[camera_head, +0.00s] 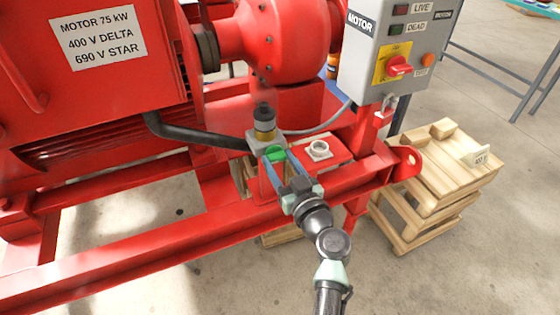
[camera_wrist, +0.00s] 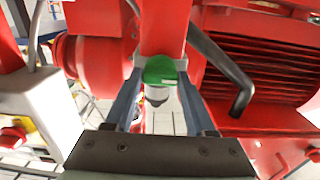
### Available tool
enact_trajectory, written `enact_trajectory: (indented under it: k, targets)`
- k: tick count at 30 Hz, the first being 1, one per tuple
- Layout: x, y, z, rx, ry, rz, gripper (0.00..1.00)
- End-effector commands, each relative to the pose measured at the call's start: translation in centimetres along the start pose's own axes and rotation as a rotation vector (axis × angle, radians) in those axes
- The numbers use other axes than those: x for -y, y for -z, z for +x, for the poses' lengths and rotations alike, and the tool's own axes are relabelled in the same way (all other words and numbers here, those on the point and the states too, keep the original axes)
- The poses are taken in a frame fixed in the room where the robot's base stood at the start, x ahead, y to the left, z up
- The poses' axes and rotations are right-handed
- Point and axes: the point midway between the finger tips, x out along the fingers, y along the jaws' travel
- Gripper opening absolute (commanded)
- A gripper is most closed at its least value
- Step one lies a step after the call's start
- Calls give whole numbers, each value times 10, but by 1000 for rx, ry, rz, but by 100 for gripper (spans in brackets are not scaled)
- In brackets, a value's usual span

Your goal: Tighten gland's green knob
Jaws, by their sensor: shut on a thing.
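The green knob (camera_head: 276,154) sits on the front of the small grey gland block on the red skid. My gripper (camera_head: 277,160) reaches up from the lower right, with one blue finger on each side of the knob. In the wrist view the green knob (camera_wrist: 160,70) lies between the two fingertips (camera_wrist: 159,77), and the jaws are shut on it. The gland (camera_head: 264,122), with its black top and brass-coloured ring, stands upright on the block. The knob's far side is hidden.
A black cable (camera_head: 195,133) runs left from the block to the red motor (camera_head: 95,60). A grey switch box (camera_head: 392,60) is above right. A wooden pallet stack (camera_head: 440,180) stands on the floor at right.

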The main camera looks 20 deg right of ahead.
Motion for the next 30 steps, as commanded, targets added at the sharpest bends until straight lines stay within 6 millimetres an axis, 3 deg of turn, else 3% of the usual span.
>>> enact_trajectory:
  k: [11,30]
  targets:
    - [-1,-1,0,-1,-1,98,0]
    - [-1,0,0,-2,0,668,0]
